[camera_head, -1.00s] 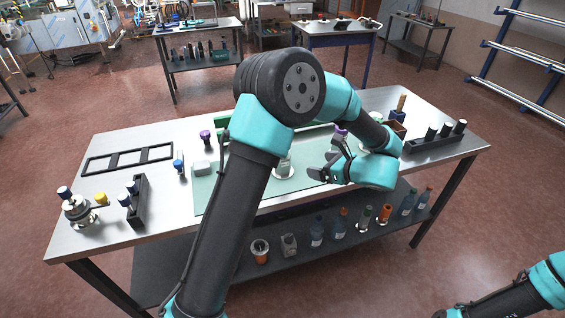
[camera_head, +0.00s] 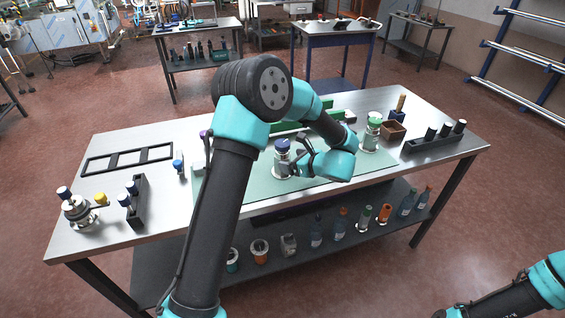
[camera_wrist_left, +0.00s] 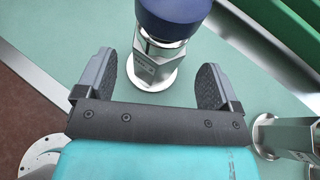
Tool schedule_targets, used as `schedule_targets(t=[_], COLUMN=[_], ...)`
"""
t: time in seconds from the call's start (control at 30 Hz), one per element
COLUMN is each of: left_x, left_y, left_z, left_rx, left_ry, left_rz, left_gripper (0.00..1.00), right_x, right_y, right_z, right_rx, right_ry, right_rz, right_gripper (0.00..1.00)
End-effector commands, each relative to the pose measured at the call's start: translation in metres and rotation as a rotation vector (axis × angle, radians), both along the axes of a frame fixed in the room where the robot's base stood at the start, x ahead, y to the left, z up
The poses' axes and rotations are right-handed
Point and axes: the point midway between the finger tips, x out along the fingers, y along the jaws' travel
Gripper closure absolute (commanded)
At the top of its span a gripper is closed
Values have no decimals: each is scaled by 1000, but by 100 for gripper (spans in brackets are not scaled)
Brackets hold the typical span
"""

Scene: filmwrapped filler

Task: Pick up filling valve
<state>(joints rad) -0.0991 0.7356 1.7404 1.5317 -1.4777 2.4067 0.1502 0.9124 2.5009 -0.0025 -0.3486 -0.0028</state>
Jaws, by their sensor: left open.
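A metal valve with a dark blue cap (camera_head: 282,147) stands upright on the green mat (camera_head: 240,190) at the middle of the table. In the left wrist view its blue cap (camera_wrist_left: 172,18), hexagonal metal body (camera_wrist_left: 158,60) and round base flange show close up. My left gripper (camera_head: 298,158) is open beside it, coming from the right in the head view. In the left wrist view the two black fingers of the left gripper (camera_wrist_left: 156,75) lie on either side of the valve, with visible gaps. Of my right arm only links show at the lower right.
A green-topped metal part (camera_head: 374,122) stands to the right on the mat. A black rack (camera_head: 435,142), brown box (camera_head: 392,130) and black frame (camera_head: 128,158) are farther off.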

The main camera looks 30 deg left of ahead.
Motion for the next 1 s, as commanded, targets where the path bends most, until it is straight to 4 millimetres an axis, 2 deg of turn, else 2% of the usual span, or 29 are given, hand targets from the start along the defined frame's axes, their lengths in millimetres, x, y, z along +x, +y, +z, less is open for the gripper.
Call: schedule_targets(t=[0.27, 0.7, 1.0], left_x=[0, 7, 8], left_y=[2, 44, 45], left_z=[-2, -24, -24], left_rx=[0, -1, 0], left_ry=[0, 1, 1], left_rz=[1, 1, 0], left_gripper=[13, 13, 13], right_x=[0, 0, 0], right_y=[0, 0, 0], right_z=[0, 0, 0], right_rx=[0, 0, 0], right_ry=[0, 0, 0], right_rz=[0, 0, 0], right_gripper=[57, 57, 57])
